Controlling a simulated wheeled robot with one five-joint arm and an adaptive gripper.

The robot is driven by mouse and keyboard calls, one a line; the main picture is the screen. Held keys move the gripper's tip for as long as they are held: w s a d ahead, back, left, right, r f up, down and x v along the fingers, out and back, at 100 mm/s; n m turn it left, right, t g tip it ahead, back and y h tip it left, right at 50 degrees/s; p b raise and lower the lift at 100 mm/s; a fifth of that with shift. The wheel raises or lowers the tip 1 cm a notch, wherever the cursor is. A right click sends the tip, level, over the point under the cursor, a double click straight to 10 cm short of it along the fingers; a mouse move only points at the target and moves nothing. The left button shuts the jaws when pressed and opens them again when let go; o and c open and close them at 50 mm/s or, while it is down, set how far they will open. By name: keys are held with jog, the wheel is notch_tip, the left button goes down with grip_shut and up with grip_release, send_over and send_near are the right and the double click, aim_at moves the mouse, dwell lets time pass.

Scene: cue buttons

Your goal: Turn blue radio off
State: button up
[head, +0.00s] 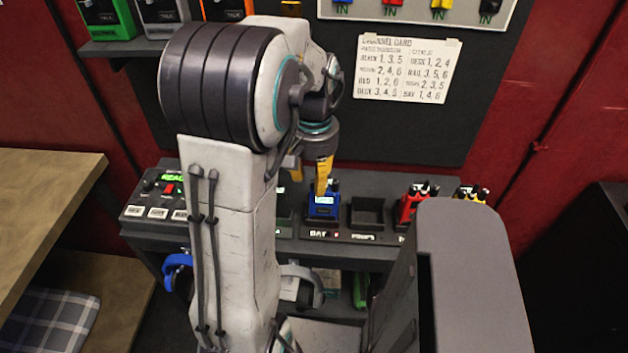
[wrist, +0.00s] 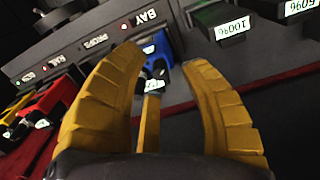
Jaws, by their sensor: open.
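The blue radio (head: 323,208) stands in the charger slot labelled BAY, its small screen lit. It also shows in the wrist view (wrist: 160,48), just beyond my fingertips. My gripper (head: 323,172) is over the blue radio in the head view, with yellow fingers pointing down at it. In the wrist view my gripper (wrist: 163,57) is open, its side fingers spread to either side of the radio, with another yellow finger in the middle. Nothing is held. I cannot tell whether a finger touches the radio. The radio's top is partly hidden by the fingers.
A red radio (head: 411,203) and a yellow radio (head: 470,195) stand to the right on the charger desk. An empty slot (head: 368,211) lies beside the blue radio. A channel card (head: 407,68) hangs on the wall panel.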

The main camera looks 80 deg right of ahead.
jog(key=shift+f, duration=0.75)
grip_shut()
